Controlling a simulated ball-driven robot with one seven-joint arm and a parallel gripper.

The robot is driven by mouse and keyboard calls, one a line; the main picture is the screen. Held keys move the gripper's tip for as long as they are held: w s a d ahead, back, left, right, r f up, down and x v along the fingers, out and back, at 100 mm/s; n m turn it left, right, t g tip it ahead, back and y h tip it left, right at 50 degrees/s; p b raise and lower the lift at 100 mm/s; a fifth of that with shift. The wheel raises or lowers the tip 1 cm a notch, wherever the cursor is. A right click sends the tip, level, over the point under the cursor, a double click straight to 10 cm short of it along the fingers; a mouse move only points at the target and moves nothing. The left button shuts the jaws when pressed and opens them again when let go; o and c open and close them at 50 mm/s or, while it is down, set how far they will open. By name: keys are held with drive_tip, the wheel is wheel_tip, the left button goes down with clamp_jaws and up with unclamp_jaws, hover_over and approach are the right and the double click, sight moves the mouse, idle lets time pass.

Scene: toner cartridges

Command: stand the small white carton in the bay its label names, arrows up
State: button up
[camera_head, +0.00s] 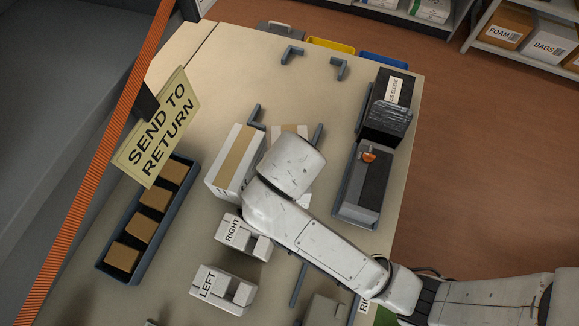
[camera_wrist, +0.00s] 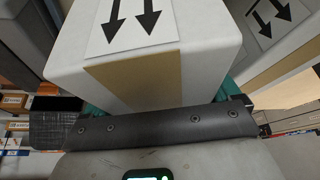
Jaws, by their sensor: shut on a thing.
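The white carton (camera_wrist: 205,75) with a tan tape strip fills the middle of the wrist view. Its label (camera_wrist: 130,22) has two black arrows pointing down in that picture, towards my gripper's palm. My gripper (camera_wrist: 160,106) is shut on this carton, with teal fingers at its two sides. In the head view, my arm covers my gripper and most of a white carton (camera_head: 289,129), apparently the held one. White pieces lettered RIGHT (camera_head: 232,232) and LEFT (camera_head: 210,284) stand in front. I cannot read any bay name on the held carton.
Another white taped carton (camera_head: 226,170) stands close on the left; a neighbouring arrowed carton (camera_wrist: 275,30) shows in the wrist view. A blue tray (camera_head: 186,218) of brown boxes, a yellow return sign (camera_head: 158,128), grey corner brackets (camera_head: 292,53) and a dark tray (camera_head: 345,208) surround it.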

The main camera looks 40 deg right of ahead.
drive_tip(key=shift+w+f+p, duration=0.15)
drive_tip(key=shift+f+p, duration=0.15)
drive_tip(key=shift+f, duration=1.35)
drive_tip(key=shift+f, duration=0.15)
drive_tip(key=o, duration=1.1)
